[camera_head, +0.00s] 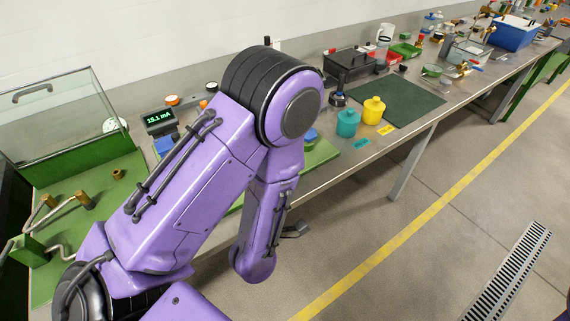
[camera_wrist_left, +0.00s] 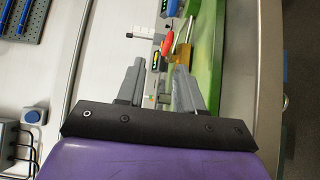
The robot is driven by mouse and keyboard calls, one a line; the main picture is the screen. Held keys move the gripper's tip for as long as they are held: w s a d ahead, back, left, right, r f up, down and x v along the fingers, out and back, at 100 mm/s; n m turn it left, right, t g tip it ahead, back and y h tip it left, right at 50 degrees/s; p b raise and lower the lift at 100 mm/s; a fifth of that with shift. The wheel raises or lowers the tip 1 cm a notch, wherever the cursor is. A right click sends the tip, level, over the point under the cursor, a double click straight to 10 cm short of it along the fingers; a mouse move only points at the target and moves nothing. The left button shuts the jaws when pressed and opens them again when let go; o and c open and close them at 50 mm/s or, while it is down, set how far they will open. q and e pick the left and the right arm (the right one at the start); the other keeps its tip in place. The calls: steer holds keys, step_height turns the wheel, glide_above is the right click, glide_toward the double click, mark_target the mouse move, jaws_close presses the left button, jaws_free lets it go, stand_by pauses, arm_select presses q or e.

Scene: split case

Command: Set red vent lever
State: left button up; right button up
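A small red lever (camera_wrist_left: 168,43) shows in the left wrist view, beside a brass-coloured block (camera_wrist_left: 182,56) on a green base (camera_wrist_left: 211,42). My left gripper (camera_wrist_left: 158,66) is open in that view. Its two grey fingers are apart, nothing is held between them, and the lever appears just beyond the fingertips; the exact gap is hard to judge. In the head view my purple arm (camera_head: 195,190) covers the middle of the picture, and I cannot make out the red lever there. My right gripper is in neither view.
A workbench runs to the upper right, with a teal jar (camera_head: 347,123), a yellow jar (camera_head: 373,110), a dark case (camera_head: 350,62) and a blue bin (camera_head: 513,35). A glass-sided green case (camera_head: 68,118) stands at left. A digital display (camera_head: 160,121) sits behind my arm.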

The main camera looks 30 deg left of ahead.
arm_select(q)
steer(key=shift+w+f, duration=0.1)
steer(key=shift+f, duration=0.6)
steer(key=shift+w+a+f+b, duration=0.15)
steer(key=shift+w+b, duration=0.15)
steer(key=shift+b, duration=0.3)
steer(key=b+x, duration=0.2)
steer(key=shift+w+a, duration=0.1)
steer(key=shift+w, duration=0.2)
steer(key=x, duration=0.2)
steer(key=p+x, duration=0.1)
steer(key=x, duration=0.3)
steer(key=shift+w+a+r+p, duration=0.1)
steer(key=shift+w+r+p, duration=0.15)
steer(key=shift+r+p, duration=0.1)
steer(key=shift+w+a, duration=0.15)
steer(key=shift+w, duration=0.15)
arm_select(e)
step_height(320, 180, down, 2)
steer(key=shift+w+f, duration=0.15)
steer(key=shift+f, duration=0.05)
arm_select(q)
jaws_close()
